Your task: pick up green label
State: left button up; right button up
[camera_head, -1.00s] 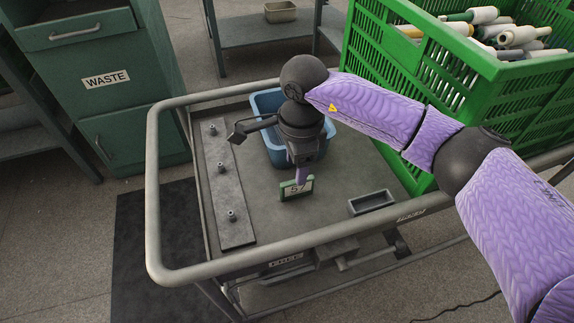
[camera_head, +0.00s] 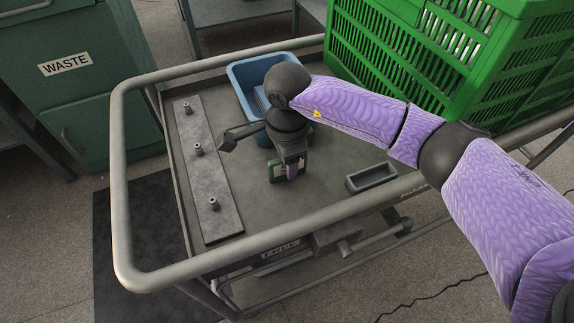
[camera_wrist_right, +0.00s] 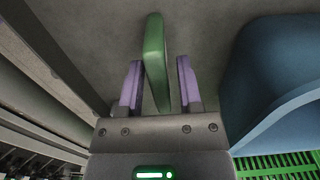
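The green label (camera_head: 276,174) is a small upright green plate with a pale face, on the cart's grey top. My right gripper (camera_head: 291,171) is down at the label and hides part of it. In the right wrist view the green label (camera_wrist_right: 155,62) stands edge-on between the two purple fingers of my right gripper (camera_wrist_right: 159,80). The fingers are open, with a visible gap on the right side and a narrower one on the left. My left gripper is not in view.
A blue bin (camera_head: 248,75) stands behind the gripper. A small grey tray (camera_head: 371,178) lies to its right, a plate with three pegs (camera_head: 208,172) to its left. A raised rail (camera_head: 122,190) rings the cart. A large green crate (camera_head: 440,65) is at the back right.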

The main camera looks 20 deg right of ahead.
grip_shut()
jog(key=shift+r, duration=0.1)
